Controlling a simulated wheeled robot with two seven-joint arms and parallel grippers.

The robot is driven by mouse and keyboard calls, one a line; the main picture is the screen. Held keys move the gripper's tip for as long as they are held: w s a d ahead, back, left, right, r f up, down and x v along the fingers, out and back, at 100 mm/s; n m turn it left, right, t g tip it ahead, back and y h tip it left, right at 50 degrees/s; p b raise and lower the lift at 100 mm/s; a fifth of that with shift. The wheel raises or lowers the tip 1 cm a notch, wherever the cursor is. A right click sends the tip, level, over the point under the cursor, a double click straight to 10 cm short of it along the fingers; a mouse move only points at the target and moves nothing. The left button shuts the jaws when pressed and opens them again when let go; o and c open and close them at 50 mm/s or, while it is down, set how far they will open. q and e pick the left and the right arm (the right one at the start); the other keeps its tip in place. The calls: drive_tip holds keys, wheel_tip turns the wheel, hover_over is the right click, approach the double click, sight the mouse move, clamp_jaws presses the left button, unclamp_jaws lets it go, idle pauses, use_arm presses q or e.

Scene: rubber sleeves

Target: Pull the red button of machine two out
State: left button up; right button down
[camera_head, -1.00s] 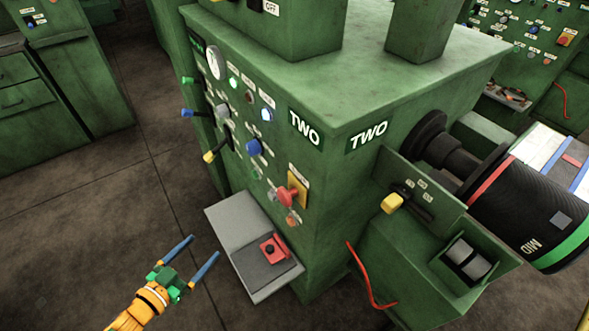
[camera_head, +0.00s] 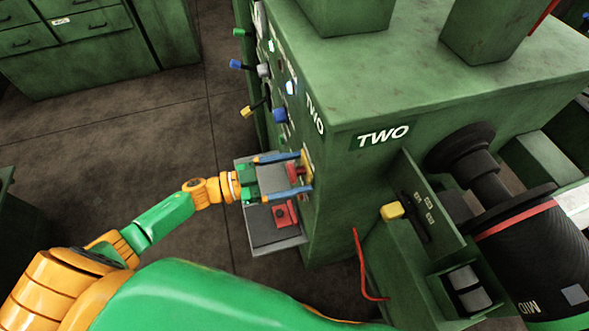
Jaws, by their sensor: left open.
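Machine two (camera_head: 350,90) is a green cabinet with a "TWO" label on its right side and on its control face. The red button (camera_head: 294,172) sits on a yellow plate (camera_head: 307,166) on the control face, seen at a steep angle. My left gripper (camera_head: 300,174) is open, with one blue finger on each side of the red button. Its fingertips reach close to the yellow plate. Whether the fingers touch the button cannot be told. My right gripper is not in view.
Below my left gripper, a grey shelf (camera_head: 262,232) juts from the machine, with a red switch (camera_head: 285,213) on it. Blue and yellow knobs (camera_head: 280,116) stick out above the button. A yellow-handled lever (camera_head: 391,211) and a red cable (camera_head: 362,270) are to the right. Floor is open at left.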

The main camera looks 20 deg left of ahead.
use_arm(q)
drive_tip(key=shift+s+a, duration=0.1)
drive_tip(key=shift+a, duration=0.1)
drive_tip(key=c, duration=0.6)
clamp_jaws()
drive_tip(key=shift+s+a, duration=0.4)
drive_tip(key=shift+a, duration=0.2)
drive_tip(key=shift+o, duration=0.8)
unclamp_jaws()
drive_tip(key=o, duration=0.4)
drive_tip(key=shift+s+a, duration=0.1)
drive_tip(key=shift+a, duration=0.05)
drive_tip(key=shift+o, duration=0.2)
